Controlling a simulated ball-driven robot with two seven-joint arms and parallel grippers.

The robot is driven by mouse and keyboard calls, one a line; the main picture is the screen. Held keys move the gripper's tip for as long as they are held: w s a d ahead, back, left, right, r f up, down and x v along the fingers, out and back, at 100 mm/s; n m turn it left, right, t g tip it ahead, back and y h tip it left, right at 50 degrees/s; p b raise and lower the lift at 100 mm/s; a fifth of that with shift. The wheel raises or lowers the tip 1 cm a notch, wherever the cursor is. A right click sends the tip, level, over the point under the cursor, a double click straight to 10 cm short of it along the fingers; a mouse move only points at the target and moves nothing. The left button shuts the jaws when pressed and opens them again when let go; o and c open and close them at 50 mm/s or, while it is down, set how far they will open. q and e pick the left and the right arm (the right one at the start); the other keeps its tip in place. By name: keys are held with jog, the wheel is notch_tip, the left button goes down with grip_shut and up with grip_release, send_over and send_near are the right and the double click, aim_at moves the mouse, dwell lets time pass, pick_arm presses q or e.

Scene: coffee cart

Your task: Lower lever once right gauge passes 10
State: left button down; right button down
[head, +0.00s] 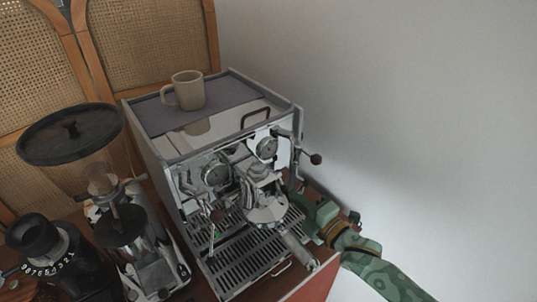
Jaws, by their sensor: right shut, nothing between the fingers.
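The espresso machine (155,150) stands on the cart with two round gauges on its front. The right gauge (267,148) is visible, but its needle reading is too small to tell. The left gauge (215,173) is beside it. A steam-type handle with a dark red knob (315,159) sticks out at the right front. The group head (264,190) is at the middle front; its lever cannot be made out clearly. My right gripper (309,207), green, is shut and empty, low beside the machine's right front. Contact with any lever cannot be told. My left gripper is out of view.
A beige mug (188,90) stands on top of the machine. The portafilter handle (299,251) juts forward over the drip tray (244,256). A grinder (70,135) and a dark numbered device (45,250) stand at left. A plain wall is at right.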

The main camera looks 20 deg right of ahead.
jog(key=shift+s, duration=0.1)
jog(key=p+v, duration=0.3)
jog(key=v, duration=0.5)
jog(key=shift+r, duration=0.2)
jog(key=shift+s+d, duration=0.1)
